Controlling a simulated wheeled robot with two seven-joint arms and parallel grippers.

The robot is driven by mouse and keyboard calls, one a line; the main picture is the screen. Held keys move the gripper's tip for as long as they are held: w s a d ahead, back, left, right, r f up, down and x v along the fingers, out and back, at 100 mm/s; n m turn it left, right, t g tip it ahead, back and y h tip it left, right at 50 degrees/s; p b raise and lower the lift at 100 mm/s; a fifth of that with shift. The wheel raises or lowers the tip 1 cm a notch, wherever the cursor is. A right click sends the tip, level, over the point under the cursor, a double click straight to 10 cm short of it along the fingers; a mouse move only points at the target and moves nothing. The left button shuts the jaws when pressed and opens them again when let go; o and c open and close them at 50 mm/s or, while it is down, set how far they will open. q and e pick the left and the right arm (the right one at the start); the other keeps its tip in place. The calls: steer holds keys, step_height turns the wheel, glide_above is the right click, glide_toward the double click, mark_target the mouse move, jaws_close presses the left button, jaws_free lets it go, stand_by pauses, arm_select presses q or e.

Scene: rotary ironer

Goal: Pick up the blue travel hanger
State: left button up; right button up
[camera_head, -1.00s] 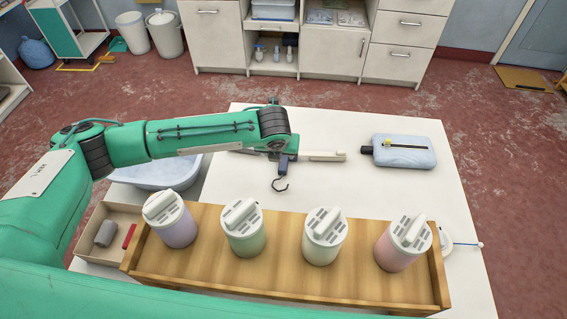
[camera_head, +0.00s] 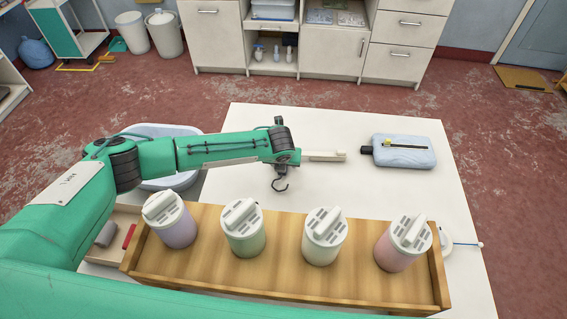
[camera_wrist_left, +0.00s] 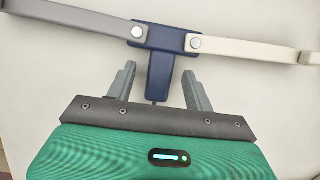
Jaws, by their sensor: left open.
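The travel hanger (camera_wrist_left: 158,74) has a dark blue centre block with a cream arm to the right and a grey arm to the left in the left wrist view. In the head view the gripper fingers are hidden behind the wrist. My right gripper is not in view.
A wooden tray (camera_head: 285,283) holding several lidded canisters spans the table's front. A pale blue flat bottle-like item (camera_head: 408,158) lies at the right. A blue-grey basin (camera_head: 178,180) and a small box (camera_head: 127,215) are at the left.

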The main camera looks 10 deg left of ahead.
arm_select(q)
steer(key=c, duration=1.1)
steer(key=shift+r, duration=0.1)
step_height(320, 180, up, 10)
step_height(320, 180, down, 7)
steer(key=shift+f, duration=0.1)
steer(key=shift+f, duration=0.1)
stand_by(0.4)
steer(key=shift+f, duration=1.2)
steer(key=shift+f, duration=0.15)
